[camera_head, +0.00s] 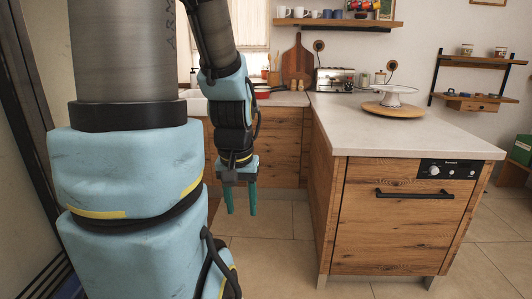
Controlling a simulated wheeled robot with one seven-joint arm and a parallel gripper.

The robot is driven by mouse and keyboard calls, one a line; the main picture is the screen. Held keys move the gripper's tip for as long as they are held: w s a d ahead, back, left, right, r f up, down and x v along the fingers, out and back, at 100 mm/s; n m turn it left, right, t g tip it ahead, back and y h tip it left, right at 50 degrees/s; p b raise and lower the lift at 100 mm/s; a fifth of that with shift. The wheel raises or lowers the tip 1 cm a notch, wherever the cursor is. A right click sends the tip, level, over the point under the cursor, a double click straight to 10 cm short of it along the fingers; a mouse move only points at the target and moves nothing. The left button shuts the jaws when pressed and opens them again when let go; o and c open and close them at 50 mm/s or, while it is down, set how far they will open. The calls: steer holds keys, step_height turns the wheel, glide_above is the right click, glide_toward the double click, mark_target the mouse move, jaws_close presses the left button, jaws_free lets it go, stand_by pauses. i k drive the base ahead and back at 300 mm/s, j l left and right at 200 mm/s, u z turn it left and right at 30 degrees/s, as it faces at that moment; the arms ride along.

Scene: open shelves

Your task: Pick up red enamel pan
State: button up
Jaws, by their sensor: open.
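A small red thing (262,94), which looks like the red enamel pan, sits on the back counter just left of the wooden boards. My arm hides its left part, and only a strip of red shows. My gripper (241,208) points straight down with its teal fingers apart and nothing between them. It hangs in front of the back cabinets, below counter height in the picture and well apart from the red thing.
A pale counter (430,135) juts forward at right, bearing a white cake stand (392,97) on a round wooden board (393,110). A toaster (334,80) and cutting board (298,62) stand behind. Wall shelves hang above. Tiled floor (275,260) is clear in front of the cabinets.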

mark_target(260, 94)
steer(key=i, duration=1.95)
